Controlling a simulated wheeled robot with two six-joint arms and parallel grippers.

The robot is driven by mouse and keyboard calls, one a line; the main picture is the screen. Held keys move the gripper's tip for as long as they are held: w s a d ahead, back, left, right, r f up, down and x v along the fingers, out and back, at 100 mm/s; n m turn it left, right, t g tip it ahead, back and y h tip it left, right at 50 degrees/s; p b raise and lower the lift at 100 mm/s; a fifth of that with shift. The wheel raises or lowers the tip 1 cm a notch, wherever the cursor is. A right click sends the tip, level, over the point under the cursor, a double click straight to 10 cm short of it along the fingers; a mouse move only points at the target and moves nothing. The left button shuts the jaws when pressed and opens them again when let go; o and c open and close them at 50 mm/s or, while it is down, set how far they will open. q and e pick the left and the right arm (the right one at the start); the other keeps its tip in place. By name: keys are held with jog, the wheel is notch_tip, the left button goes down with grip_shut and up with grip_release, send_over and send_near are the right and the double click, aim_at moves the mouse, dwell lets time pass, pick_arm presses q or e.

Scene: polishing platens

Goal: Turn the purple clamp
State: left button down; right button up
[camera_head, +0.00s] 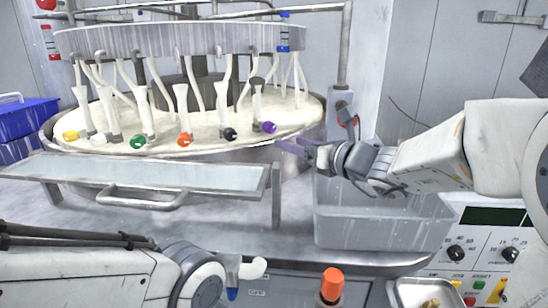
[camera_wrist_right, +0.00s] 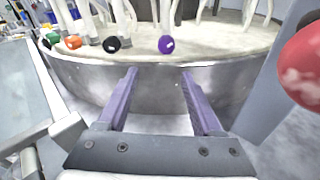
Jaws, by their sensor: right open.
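The purple clamp (camera_head: 269,127) is a small knob at the right end of a row of coloured clamps on the round platen. It also shows in the right wrist view (camera_wrist_right: 166,44), above and beyond the fingertips, close to the midline between them. My right gripper (camera_head: 284,145) is open and empty, with its purple fingers pointing at the platen rim just below and right of the clamp. In the right wrist view the open fingers (camera_wrist_right: 158,74) stand apart from the clamp. My left gripper (camera_head: 245,270) is low in the head view; its jaw opening is unclear.
The cream platen (camera_head: 220,135) has a metal rim and carries black (camera_head: 229,134), orange (camera_head: 184,140), green (camera_head: 137,142) and other clamps. A framed tray (camera_head: 150,172) with a handle stands in front. A grey bin (camera_head: 380,225) is below my right arm.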

aim_at(272, 128)
pick_arm(q)
jog(key=shift+f, duration=0.55)
pick_arm(e)
jog(key=shift+t, duration=0.6)
jog(key=x, duration=0.6)
jog(key=r+x, duration=0.1)
jog(key=x, duration=0.2)
jog(key=shift+w+d, duration=0.25)
jog(key=shift+w, duration=0.25)
